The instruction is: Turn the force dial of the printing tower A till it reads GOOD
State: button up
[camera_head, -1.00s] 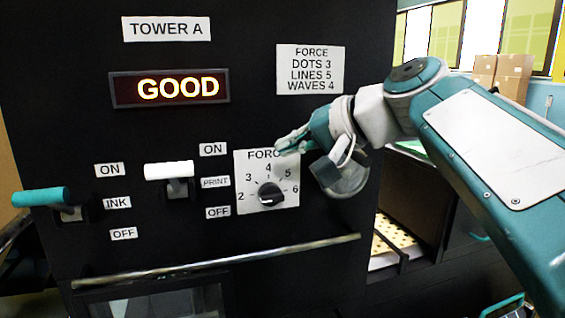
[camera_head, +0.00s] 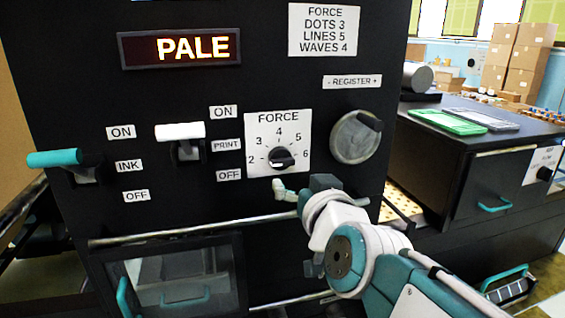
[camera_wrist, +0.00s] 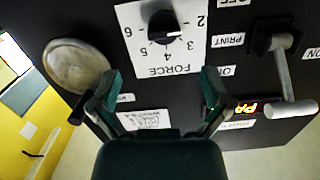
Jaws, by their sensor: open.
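The tower's lit display (camera_head: 180,48) reads PALE. The black round force dial (camera_head: 281,158) sits on a white plate marked FORCE, with numbers 2 to 6 around it. A pale mark shows on the knob, but I cannot tell its exact number. My gripper (camera_head: 290,190) is just below the dial plate in the head view, apart from the knob. In the wrist view the panel appears upside down. There the dial (camera_wrist: 163,27) lies beyond and between my two spread fingers (camera_wrist: 162,88), with nothing between them.
A round register knob (camera_head: 355,137) is right of the dial. A white-handled print lever (camera_head: 180,131) and a teal ink lever (camera_head: 55,158) are to the left. A metal bar (camera_head: 190,230) runs below. A sign (camera_head: 322,30) lists DOTS 3, LINES 5, WAVES 4.

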aim_at(284, 165)
jog(key=shift+n+t, duration=0.5)
jog(key=x, duration=0.9)
jog(key=shift+w+a+f, duration=0.2)
jog(key=shift+a+f, duration=0.15)
jog(key=shift+a, duration=0.15)
jog(key=shift+d, duration=0.1)
jog(key=c, duration=1.2)
